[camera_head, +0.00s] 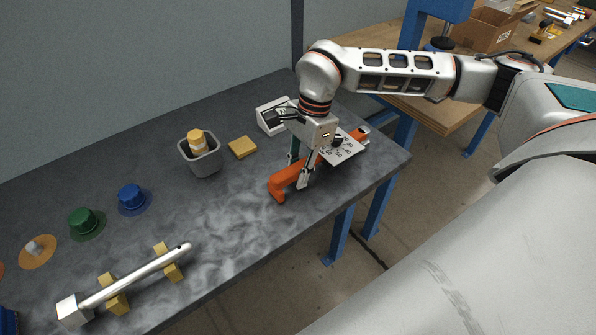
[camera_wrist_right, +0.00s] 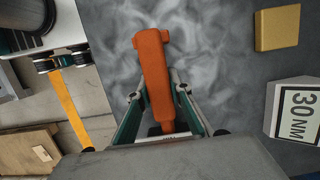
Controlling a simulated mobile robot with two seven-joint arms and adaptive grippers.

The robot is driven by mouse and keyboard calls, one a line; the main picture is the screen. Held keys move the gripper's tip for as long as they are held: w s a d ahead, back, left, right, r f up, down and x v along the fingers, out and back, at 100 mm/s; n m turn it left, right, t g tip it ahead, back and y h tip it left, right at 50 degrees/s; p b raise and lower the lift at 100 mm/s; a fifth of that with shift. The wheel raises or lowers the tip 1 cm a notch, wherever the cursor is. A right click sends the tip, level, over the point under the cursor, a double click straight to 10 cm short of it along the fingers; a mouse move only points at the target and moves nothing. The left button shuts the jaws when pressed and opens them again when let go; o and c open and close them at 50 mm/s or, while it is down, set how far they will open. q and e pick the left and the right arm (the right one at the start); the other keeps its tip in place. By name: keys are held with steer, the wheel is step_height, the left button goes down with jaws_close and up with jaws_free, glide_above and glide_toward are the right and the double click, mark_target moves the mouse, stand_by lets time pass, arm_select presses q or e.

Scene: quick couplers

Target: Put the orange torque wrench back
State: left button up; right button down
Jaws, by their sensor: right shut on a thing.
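The orange torque wrench (camera_head: 278,188) is at the right part of the dark table, below my right gripper. In the right wrist view its orange body (camera_wrist_right: 153,62) lies between the two fingers and points away from the camera. My right gripper (camera_head: 304,180) reaches down from above and is shut on the wrench; its fingers (camera_wrist_right: 158,96) also show there, one on each side of the wrench. Part of the wrench is hidden behind the gripper. I cannot tell whether the wrench touches the table. My left gripper is not in view.
A white plate with a dark knob (camera_head: 343,147) is right of the gripper. A white display box (camera_head: 270,118), yellow block (camera_head: 242,147) and grey bin (camera_head: 200,158) stand behind and left. A silver bar (camera_head: 135,275) rests on yellow blocks. The table middle is clear.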

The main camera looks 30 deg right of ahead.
steer(key=shift+f, duration=0.1)
steer(key=c, duration=1.8)
jaws_free()
steer(key=shift+o, duration=0.2)
steer(key=v, duration=1.2)
